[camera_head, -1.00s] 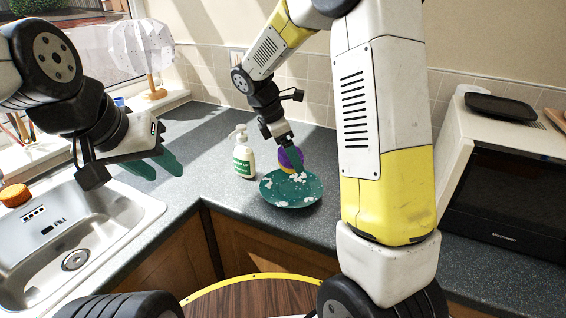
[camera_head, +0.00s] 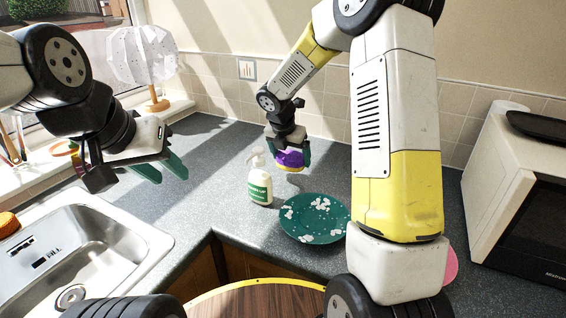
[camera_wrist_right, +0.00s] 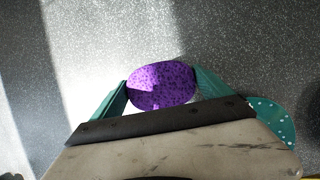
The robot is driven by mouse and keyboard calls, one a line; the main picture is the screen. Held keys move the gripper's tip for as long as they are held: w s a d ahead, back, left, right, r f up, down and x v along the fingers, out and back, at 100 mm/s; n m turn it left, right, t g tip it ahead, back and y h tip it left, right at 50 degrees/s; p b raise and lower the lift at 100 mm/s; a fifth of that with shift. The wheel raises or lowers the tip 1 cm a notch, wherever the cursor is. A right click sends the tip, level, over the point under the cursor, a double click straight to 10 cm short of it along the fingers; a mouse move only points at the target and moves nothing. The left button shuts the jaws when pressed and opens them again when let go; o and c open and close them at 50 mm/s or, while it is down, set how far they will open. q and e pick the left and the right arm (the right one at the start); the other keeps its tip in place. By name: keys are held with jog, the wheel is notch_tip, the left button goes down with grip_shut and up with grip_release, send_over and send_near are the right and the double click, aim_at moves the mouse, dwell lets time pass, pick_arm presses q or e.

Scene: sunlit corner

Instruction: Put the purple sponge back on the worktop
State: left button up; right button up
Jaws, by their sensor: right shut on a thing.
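The purple sponge (camera_head: 289,158) is between the fingers of my right gripper (camera_head: 290,152), which is shut on it. It is held above the grey worktop (camera_head: 222,160), behind and between the soap bottle and the plate. In the right wrist view the sponge (camera_wrist_right: 161,85) is oval and speckled, with a teal finger against each side and bare worktop (camera_wrist_right: 215,35) beyond. A light layer shows at its lower edge in the head view. My left gripper (camera_head: 165,170) is open and empty over the worktop beside the sink.
A green plate (camera_head: 316,218) with white bits lies on the worktop in front of the sponge. A white soap bottle (camera_head: 260,180) stands to its left. The sink (camera_head: 85,240) is at left, a microwave (camera_head: 520,190) at right. The worktop behind is clear.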

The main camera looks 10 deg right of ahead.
aim_at(290, 179)
jog(key=shift+f, duration=2.5)
jog(key=o, duration=1.1)
jog(key=shift+f, duration=0.1)
jog(key=s+r+m, duration=0.2)
jog(key=s+r, duration=0.2)
jog(key=r, duration=0.4)
jog(key=s+r+m, duration=0.3)
jog(key=s+r, duration=0.1)
jog(key=r, duration=0.4)
jog(key=shift+s+d+r+m+t+y, duration=0.35)
jog(key=shift+s+r+m+y, duration=0.6)
jog(key=shift+s+m, duration=2.85)
jog(key=shift+s+d+r+m+t+y, duration=0.15)
jog(key=shift+s+r+m+t+y, duration=0.75)
jog(key=shift+s+m, duration=2.9)
jog(key=shift+s+d+r+m+g+y, duration=0.1)
jog(key=shift+s+d+r+m+y, duration=0.3)
jog(key=shift+s+r+m, duration=2.2)
jog(key=f+m, duration=0.1)
jog(key=s+f+m, duration=0.1)
jog(key=m, duration=0.1)
jog(key=shift+s+a+f, duration=0.15)
jog(key=shift+s+f, duration=0.05)
jog(key=shift+s, duration=0.1)
